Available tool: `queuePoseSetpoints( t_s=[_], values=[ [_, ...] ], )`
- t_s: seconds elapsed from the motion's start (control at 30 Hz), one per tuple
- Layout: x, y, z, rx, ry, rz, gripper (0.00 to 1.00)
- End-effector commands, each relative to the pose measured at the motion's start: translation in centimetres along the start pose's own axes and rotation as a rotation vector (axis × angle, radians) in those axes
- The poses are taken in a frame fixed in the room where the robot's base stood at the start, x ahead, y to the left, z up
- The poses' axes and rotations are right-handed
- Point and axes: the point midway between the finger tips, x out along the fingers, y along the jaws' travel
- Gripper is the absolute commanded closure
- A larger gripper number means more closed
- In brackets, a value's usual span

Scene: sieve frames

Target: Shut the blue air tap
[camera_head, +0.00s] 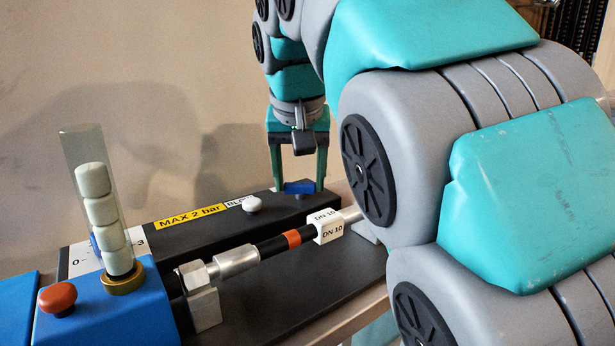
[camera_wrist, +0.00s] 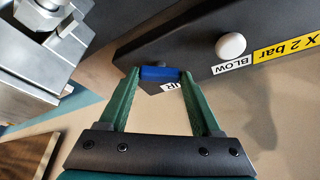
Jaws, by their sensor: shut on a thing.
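The blue air tap (camera_head: 299,187) sits on top of the far right end of the black box (camera_head: 190,222). In the wrist view the blue handle (camera_wrist: 160,73) spans the gap between the fingertips, crosswise to the fingers. A partly hidden label ending in "IR" lies beside it. My gripper (camera_head: 300,188) points down over the tap with green fingers, one at each end of the handle. It is shut on the handle, as the wrist view (camera_wrist: 159,76) also shows. The tap's stem is mostly hidden.
A white "BLOW" button (camera_head: 253,204) and a yellow "MAX 2 bar" label (camera_head: 189,216) are on the box. A clear tube (camera_head: 80,150) with pale plugs rises from a blue block (camera_head: 130,315) at left. A metal and black pipe (camera_head: 270,247) runs in front.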

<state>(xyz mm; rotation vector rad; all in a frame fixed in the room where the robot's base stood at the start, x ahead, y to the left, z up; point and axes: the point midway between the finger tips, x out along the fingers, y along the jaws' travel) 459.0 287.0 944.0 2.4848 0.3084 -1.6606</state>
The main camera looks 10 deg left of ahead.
Motion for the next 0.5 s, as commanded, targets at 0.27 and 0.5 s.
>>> queuePoseSetpoints(
  t_s=[0.27, 0.5],
  values=[
    [0.06, 0.13, -0.03, -0.160, 0.002, -0.068, 0.91],
    [0.09, 0.30, -0.09, -0.336, 0.002, -0.141, 0.91]
  ],
)
